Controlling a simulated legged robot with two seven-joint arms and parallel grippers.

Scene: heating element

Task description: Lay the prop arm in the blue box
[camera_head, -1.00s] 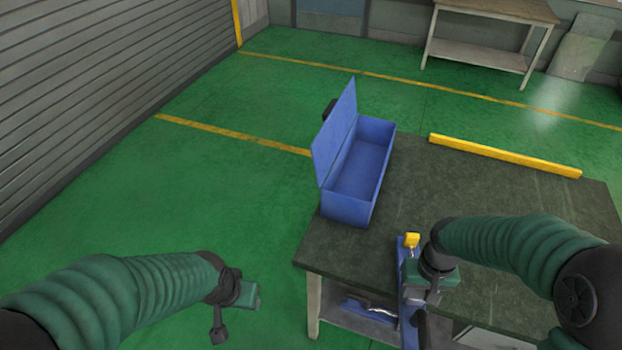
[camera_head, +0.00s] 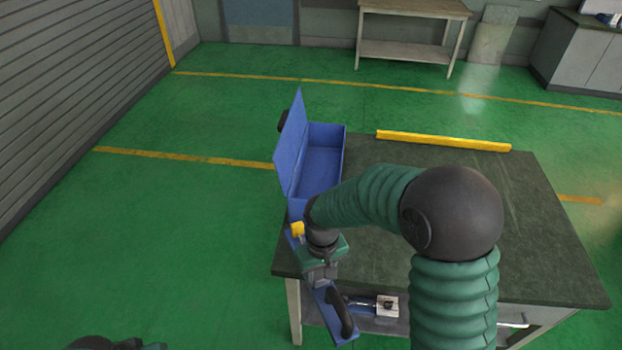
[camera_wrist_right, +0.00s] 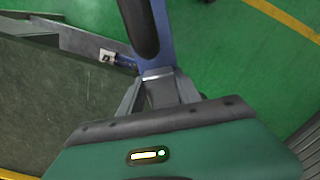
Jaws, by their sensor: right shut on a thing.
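The prop arm, a long blue bar with a yellow tip and a black grip (camera_head: 322,300), is held by my right gripper (camera_head: 320,270) over the table's left edge. Its yellow end points toward the box and its black grip toward me. In the right wrist view, the right fingers (camera_wrist_right: 161,90) close on the blue bar (camera_wrist_right: 155,55). The blue box (camera_head: 325,137) stands on the table's far left corner, with its lid (camera_head: 291,150) open to the left. My right arm hides part of the box's near end. My left gripper (camera_head: 115,344) is mostly cut off at the bottom edge.
A yellow bar (camera_head: 443,141) lies along the table's back edge. The dark tabletop (camera_head: 545,235) is otherwise bare where visible. A white block (camera_head: 388,306) with a metal rod sits below tabletop height. Green floor is free on the left.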

